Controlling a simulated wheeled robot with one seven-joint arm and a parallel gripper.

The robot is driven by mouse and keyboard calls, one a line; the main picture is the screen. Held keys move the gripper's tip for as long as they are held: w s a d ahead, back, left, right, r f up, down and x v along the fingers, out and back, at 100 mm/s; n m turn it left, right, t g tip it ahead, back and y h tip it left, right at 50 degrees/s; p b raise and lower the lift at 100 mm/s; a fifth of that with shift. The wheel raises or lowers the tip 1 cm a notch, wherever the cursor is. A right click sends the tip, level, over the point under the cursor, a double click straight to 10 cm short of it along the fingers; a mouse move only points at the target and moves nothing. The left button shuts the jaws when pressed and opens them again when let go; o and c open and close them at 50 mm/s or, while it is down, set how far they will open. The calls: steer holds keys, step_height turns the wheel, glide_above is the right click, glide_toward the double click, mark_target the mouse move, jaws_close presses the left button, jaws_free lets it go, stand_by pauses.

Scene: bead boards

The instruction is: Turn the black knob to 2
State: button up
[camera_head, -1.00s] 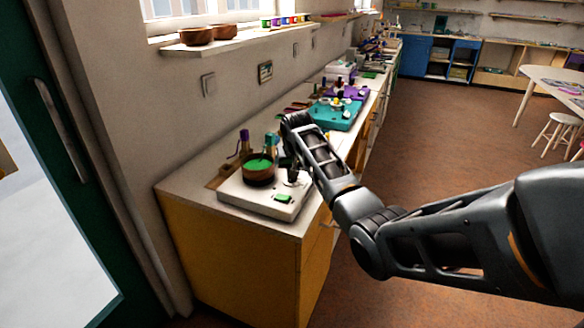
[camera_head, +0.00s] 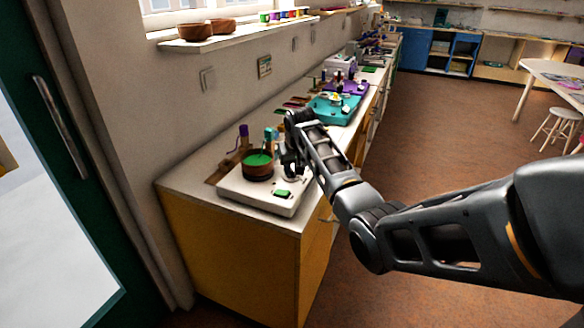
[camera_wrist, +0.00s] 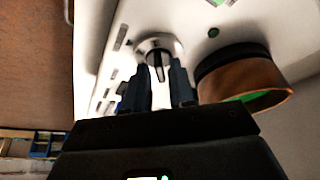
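The black knob (camera_wrist: 158,62) sits on a round silver dial (camera_wrist: 150,43) on a white board (camera_wrist: 215,15). In the wrist view my gripper (camera_wrist: 162,74) is open, with one dark finger on each side of the knob and light gaps showing between. I cannot tell whether either finger touches it. Dark marks lie around the dial; no number is readable. In the head view the white board (camera_head: 235,196) lies on the near end of the counter, and my gripper (camera_head: 291,165) reaches down over its right side, hiding the knob.
A brown bowl with a green inside (camera_head: 257,166) stands on the board close to the gripper, also in the wrist view (camera_wrist: 270,78). A green piece (camera_head: 283,193) is near the board's front corner. A teal board (camera_head: 335,110) lies farther along the counter.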

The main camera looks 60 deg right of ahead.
steer(key=shift+o, duration=0.8)
steer(key=v, duration=0.7)
steer(key=shift+s+r+b, duration=0.15)
steer(key=shift+r+b, duration=0.15)
steer(key=shift+r, duration=0.05)
steer(key=shift+a, duration=0.15)
